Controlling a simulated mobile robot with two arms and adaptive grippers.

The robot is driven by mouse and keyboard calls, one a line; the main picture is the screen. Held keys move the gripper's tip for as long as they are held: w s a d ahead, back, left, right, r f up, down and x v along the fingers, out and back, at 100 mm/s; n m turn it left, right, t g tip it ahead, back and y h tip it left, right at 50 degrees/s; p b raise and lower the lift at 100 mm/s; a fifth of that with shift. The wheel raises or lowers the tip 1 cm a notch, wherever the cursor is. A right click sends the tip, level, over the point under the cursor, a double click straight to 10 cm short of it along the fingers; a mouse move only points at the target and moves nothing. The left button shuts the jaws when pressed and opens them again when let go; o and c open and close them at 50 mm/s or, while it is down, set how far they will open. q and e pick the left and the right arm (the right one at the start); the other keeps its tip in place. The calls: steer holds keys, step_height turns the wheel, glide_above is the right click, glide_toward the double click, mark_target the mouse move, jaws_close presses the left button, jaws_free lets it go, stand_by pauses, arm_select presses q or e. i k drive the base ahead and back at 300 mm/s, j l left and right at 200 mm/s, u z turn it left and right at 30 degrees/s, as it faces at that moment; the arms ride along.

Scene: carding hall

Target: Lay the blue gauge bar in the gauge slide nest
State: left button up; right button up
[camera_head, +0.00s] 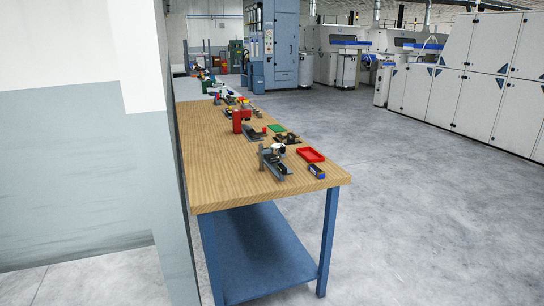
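A small blue and dark bar-like piece (316,171), which looks like the blue gauge bar, lies near the right front corner of the wooden workbench (222,165). To its left stands a grey metal fixture (275,161) with a white round part on top. It may be the gauge slide with its nest, but it is too small to tell. The bar and the fixture are apart. Neither of my grippers is in view.
A red tray (311,155) and a green piece (277,128) lie on the bench. A red block (237,121) stands farther back among several small fixtures. A wall (75,150) borders the bench on the left. The floor (420,200) to the right is clear.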

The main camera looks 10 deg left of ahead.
mark_target(312, 167)
steer(key=i+l+u, duration=0.15)
steer(key=i+l, duration=0.25)
steer(key=i+l+u, duration=0.2)
steer(key=i+l, duration=0.2)
steer(key=i+l+u, duration=0.15)
steer(key=i+l, duration=0.2)
steer(key=l, duration=0.3)
